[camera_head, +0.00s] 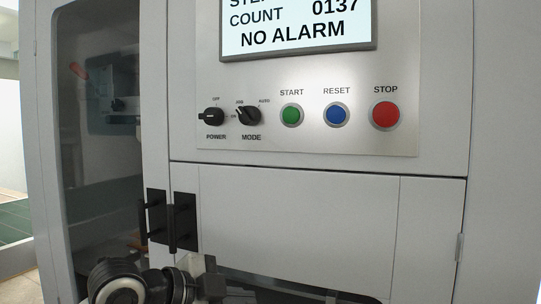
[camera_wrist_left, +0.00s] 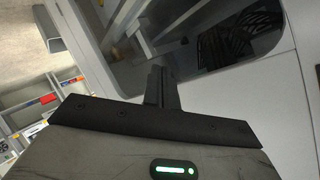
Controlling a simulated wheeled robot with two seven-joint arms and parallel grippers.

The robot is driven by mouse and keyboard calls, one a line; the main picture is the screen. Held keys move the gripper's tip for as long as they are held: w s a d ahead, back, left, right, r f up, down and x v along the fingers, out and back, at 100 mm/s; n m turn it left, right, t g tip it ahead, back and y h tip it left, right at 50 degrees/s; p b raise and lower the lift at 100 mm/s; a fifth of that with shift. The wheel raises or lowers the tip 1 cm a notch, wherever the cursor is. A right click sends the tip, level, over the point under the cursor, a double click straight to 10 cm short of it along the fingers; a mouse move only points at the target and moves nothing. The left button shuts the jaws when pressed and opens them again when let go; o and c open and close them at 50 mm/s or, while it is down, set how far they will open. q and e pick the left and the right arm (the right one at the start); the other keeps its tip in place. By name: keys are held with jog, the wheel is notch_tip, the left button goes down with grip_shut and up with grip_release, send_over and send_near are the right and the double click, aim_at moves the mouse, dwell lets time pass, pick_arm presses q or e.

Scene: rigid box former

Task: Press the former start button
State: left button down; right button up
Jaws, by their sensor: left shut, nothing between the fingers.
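The green START button (camera_head: 291,115) is on the light grey control panel (camera_head: 230,75) in the head view, under its printed label. It is left of the blue RESET button (camera_head: 337,114) and the red STOP button (camera_head: 385,115). My left arm shows at the bottom left of the head view, well below and left of the START button. My left gripper (camera_wrist_left: 161,73) is shut and empty in the wrist view, its narrow dark fingers together. The START button is not recognisable in the wrist view. My right gripper is in neither view.
The POWER knob (camera_head: 212,117) and MODE knob (camera_head: 249,115) sit left of START. A screen (camera_head: 297,27) above reads COUNT 0137 and NO ALARM. Black door handles (camera_head: 184,221) stick out above my left arm. The space before the buttons looks clear.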

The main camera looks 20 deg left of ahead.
pick_arm(q)
jog(key=s+r+m+h, duration=0.2)
jog(key=s+r+m, duration=0.1)
jog(key=r, duration=0.6)
jog(key=s+a+r+m+h, duration=0.1)
jog(key=s+r+m, duration=0.3)
jog(key=r, duration=0.6)
jog(key=s+a+r+m+t+h, duration=0.1)
jog(key=s+r+m+h, duration=0.2)
jog(key=r, duration=0.7)
jog(key=shift+s+a+m, duration=0.2)
jog(key=shift+a+m, duration=0.05)
jog(key=shift+m, duration=0.95)
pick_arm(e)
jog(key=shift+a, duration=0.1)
pick_arm(q)
jog(key=shift+d, duration=0.1)
jog(key=p, duration=0.3)
send_near(297, 116)
jog(key=x, duration=0.5)
jog(key=shift+s+d, duration=0.3)
jog(key=shift+s, duration=0.05)
jog(key=shift+w, duration=0.35)
jog(key=shift+w+f, duration=0.1)
jog(key=shift+w, duration=0.15)
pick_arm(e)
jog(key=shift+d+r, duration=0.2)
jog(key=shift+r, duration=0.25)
